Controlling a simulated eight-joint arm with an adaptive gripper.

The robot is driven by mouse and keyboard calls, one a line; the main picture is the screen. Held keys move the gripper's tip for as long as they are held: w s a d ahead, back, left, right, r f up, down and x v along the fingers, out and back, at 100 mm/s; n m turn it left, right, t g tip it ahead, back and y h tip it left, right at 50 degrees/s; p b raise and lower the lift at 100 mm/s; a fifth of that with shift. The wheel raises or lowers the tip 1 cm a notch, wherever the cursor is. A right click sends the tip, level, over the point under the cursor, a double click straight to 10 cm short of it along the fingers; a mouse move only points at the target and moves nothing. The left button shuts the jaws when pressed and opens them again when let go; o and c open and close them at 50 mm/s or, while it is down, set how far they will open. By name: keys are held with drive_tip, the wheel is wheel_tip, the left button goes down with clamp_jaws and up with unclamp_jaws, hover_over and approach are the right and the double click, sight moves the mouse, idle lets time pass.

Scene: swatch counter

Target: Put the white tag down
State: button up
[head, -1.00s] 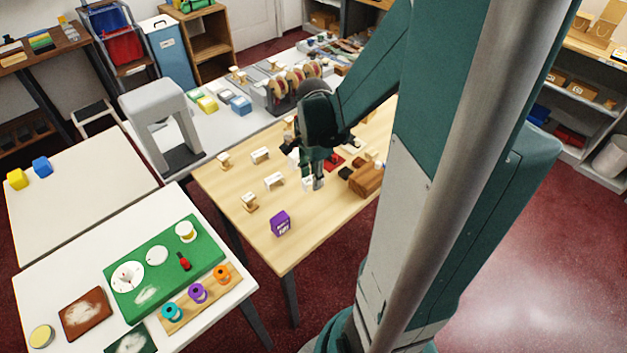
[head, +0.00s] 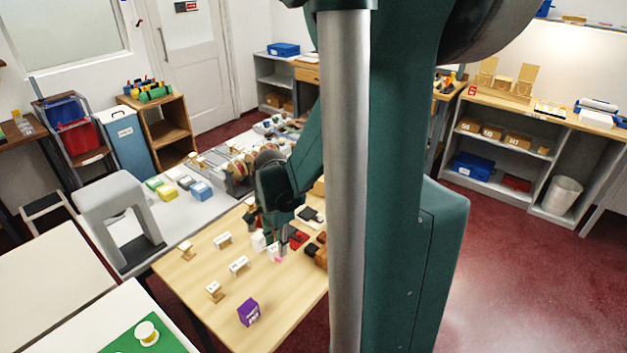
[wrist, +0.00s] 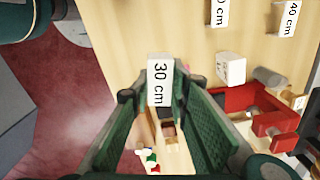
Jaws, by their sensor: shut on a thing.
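The white tag (wrist: 159,80), printed "30 cm", is between my fingertips in the wrist view. My gripper (wrist: 160,93) is shut on it, with one dark green finger on each side. In the head view my gripper (head: 284,247) points down over the right part of the pale wooden table (head: 205,266). The tag is hard to pick out there among small white things. I cannot tell whether its lower end touches the table.
Tags marked "40 cm" (wrist: 288,17) and partly cut-off "0 cm" (wrist: 220,11) stand nearby. A white block (wrist: 231,68) and a red holder (wrist: 243,100) are right of my gripper. A purple box (head: 248,312) stands near the table's front. Bare wood surrounds it.

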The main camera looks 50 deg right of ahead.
drive_tip(key=w+d+r+p, duration=0.2)
drive_tip(key=w+d+r, duration=0.2)
drive_tip(key=w+d, duration=0.6)
wheel_tip(320, 180, up, 3)
drive_tip(key=n+p, duration=0.3)
drive_tip(key=p, duration=0.4)
hover_over(317, 181)
drive_tip(key=w+d, duration=0.4)
drive_tip(key=d, duration=0.1)
drive_tip(key=shift+s+a+r, duration=0.15)
drive_tip(key=shift+s+a, duration=0.1)
drive_tip(key=shift+f, duration=3.15)
drive_tip(key=shift+f, duration=0.1)
drive_tip(key=shift+f, duration=1.75)
drive_tip(key=shift+f, duration=0.15)
